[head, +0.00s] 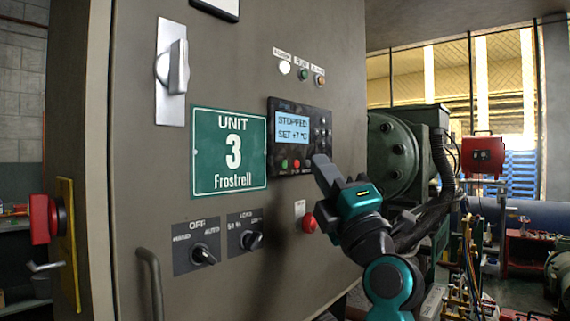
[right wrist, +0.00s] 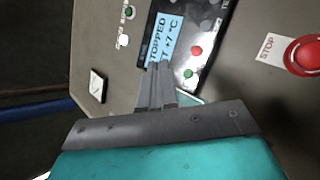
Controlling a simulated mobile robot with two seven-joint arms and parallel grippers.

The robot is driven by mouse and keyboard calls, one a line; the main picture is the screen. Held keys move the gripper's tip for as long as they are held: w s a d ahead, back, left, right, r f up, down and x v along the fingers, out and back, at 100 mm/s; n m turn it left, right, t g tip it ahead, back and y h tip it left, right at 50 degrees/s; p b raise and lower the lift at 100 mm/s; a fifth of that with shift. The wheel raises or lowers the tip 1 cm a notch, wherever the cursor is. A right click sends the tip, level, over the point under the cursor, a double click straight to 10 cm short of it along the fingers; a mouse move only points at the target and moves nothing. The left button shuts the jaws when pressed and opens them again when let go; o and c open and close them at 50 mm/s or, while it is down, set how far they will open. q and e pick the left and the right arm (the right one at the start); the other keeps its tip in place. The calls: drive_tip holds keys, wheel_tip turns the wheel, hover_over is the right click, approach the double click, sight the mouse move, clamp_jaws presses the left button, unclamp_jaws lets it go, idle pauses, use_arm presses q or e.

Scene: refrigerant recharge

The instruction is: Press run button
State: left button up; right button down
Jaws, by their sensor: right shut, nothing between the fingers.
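The controller panel (head: 316,148) is on the grey cabinet front, and its lit display (head: 293,130) reads STOPPED, SET +7 °C. Below the display are a green button (head: 284,164) and a red button (head: 296,163); their labels are too small to read. In the right wrist view the green button (right wrist: 188,73) and the red button (right wrist: 197,51) show clear of the fingers. My right gripper (head: 321,162) is shut and empty, its fingertips in front of the panel's lower right in the head view. I cannot tell if it touches. My left gripper is not in view.
A red stop button (head: 308,223) sits below the panel, close to my right gripper. Two rotary knobs (head: 204,254) (head: 252,240), a Unit 3 sign (head: 229,152) and a door handle (head: 152,284) are on the cabinet. A dark green compressor (head: 396,147) stands at the right.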

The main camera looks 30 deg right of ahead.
sight(283, 164)
drive_tip(key=w, duration=0.1)
drive_tip(key=w+a, duration=0.1)
drive_tip(key=w, duration=0.1)
drive_tip(key=shift+w+a, duration=0.2)
drive_tip(key=shift+w, duration=0.05)
idle(1.1)
drive_tip(key=shift+w, duration=0.1)
idle(0.7)
drive_tip(key=shift+w+a+b, duration=0.15)
drive_tip(key=shift+w+b, duration=0.15)
drive_tip(key=shift+w+a, duration=0.15)
drive_tip(key=shift+w, duration=0.15)
idle(0.7)
drive_tip(key=shift+s, duration=0.1)
drive_tip(key=shift+s+d, duration=0.25)
drive_tip(key=shift+s, duration=0.35)
